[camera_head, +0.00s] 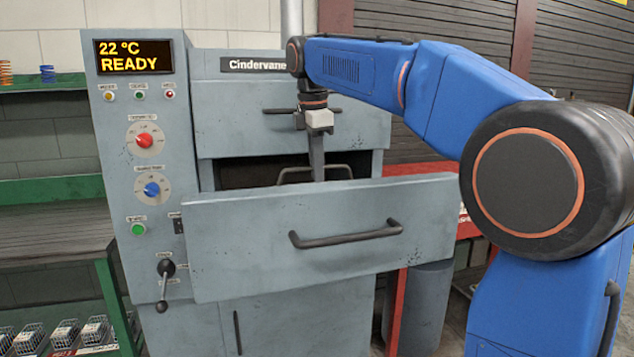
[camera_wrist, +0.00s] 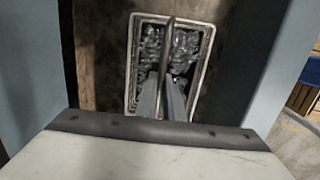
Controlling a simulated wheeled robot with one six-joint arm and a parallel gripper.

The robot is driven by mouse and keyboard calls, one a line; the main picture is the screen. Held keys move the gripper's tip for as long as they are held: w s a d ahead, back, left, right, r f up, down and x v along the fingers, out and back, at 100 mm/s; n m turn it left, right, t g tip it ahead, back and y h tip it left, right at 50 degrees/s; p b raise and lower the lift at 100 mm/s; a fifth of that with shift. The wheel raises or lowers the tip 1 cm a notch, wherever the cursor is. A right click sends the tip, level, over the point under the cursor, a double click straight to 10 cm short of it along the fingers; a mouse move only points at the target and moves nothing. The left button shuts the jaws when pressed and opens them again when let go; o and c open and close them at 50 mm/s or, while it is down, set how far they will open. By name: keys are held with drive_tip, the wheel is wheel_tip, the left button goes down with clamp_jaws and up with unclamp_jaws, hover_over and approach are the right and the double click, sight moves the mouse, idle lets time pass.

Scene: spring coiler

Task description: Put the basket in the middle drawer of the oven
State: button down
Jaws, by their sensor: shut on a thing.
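The oven (camera_head: 120,200) is a grey cabinet, and its middle drawer (camera_head: 225,245) is pulled out toward me. My gripper (camera_head: 318,176) points down behind the drawer's front panel, shut on the arched handle of the basket (camera_head: 285,176). In the wrist view, the basket (camera_wrist: 132,65) is a rectangular wire basket holding grey metal coils. My gripper's fingers (camera_wrist: 166,92) meet its handle over the middle. Dark drawer interior surrounds the basket there. The front panel hides the basket's body in the head view, and I cannot tell whether it touches the drawer floor.
The upper drawer (camera_head: 235,120) above is closed. The oven display (camera_head: 133,56) reads 22 °C READY. A lever (camera_head: 164,280) and knobs sit on the left panel. A green shelf (camera_head: 60,188) stands left, with small wire baskets (camera_head: 65,333) low down. A grey bin (camera_head: 430,300) stands right.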

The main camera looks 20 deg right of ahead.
drive_tip(key=shift+f, duration=1.5)
drive_tip(key=c, duration=1.9)
unclamp_jaws()
drive_tip(key=shift+o, duration=0.2)
wheel_tip(320, 180, up, 12)
drive_tip(key=s+a, duration=0.1)
drive_tip(key=shift+s, duration=0.4)
drive_tip(key=shift+s+a+f, duration=0.1)
